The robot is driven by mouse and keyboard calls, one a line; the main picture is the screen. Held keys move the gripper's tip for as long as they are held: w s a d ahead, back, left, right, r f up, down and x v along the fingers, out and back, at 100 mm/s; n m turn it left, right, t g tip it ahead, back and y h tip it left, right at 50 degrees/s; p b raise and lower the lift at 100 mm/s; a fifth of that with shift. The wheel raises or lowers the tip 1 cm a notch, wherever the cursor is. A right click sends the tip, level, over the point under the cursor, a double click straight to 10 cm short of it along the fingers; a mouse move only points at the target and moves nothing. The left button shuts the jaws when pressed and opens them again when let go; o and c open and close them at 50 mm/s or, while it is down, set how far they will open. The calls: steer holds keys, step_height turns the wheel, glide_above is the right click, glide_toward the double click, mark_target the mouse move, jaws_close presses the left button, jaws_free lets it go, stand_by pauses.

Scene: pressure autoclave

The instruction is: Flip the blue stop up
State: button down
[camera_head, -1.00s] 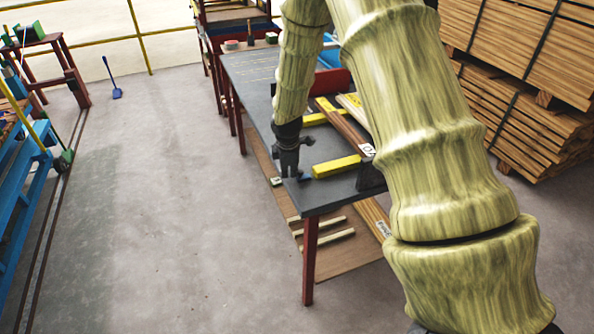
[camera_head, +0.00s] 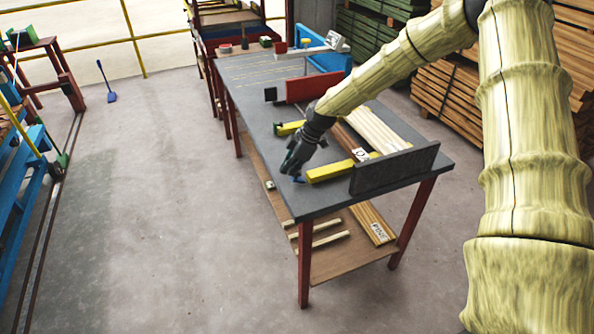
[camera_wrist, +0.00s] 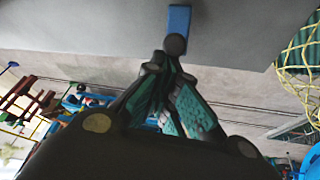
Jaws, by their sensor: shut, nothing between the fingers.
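The blue stop (camera_head: 299,179) is a small blue piece at the near left edge of the grey table, just left of a yellow bar (camera_head: 335,170). In the wrist view it is a short blue strip (camera_wrist: 179,20) against the grey surface. My gripper (camera_head: 291,172) is slanted down beside the stop at the table edge. In the wrist view its fingers (camera_wrist: 172,62) are shut and empty, their tips close to the strip's lower end by a dark round part (camera_wrist: 175,44). I cannot tell whether they touch the stop.
The grey table (camera_head: 325,203) also carries an upright dark plate (camera_head: 395,168), long wooden strips (camera_head: 375,130), another yellow bar (camera_head: 291,128) and a red block (camera_head: 312,87). Boards lie on its lower shelf. Stacked timber (camera_head: 450,92) stands to the right.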

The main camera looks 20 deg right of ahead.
steer(key=shift+d+r+y+b, duration=0.2)
steer(key=shift+d+y+b, duration=0.8)
steer(key=shift+y+b, duration=0.45)
steer(key=d+y+b, duration=0.2)
steer(key=b, duration=0.3)
steer(key=d+m+y+b, duration=0.1)
steer(key=y+b, duration=0.2)
steer(key=b, duration=0.2)
steer(key=shift+d+r+t, duration=0.2)
steer(key=shift+d+t, duration=0.1)
steer(key=shift+d, duration=0.1)
steer(key=shift+d+r+b, duration=0.1)
steer(key=shift+d+b, duration=0.1)
steer(key=shift+b, duration=0.3)
steer(key=shift+a+r+p, duration=0.1)
steer(key=shift+r+p, duration=0.15)
steer(key=shift+p, duration=0.1)
steer(key=shift+r, duration=0.15)
steer(key=shift+r, duration=0.6)
steer(key=f+v, duration=0.1)
steer(key=v, duration=0.9)
steer(key=shift+d+p, duration=0.25)
steer(key=shift+p, duration=0.05)
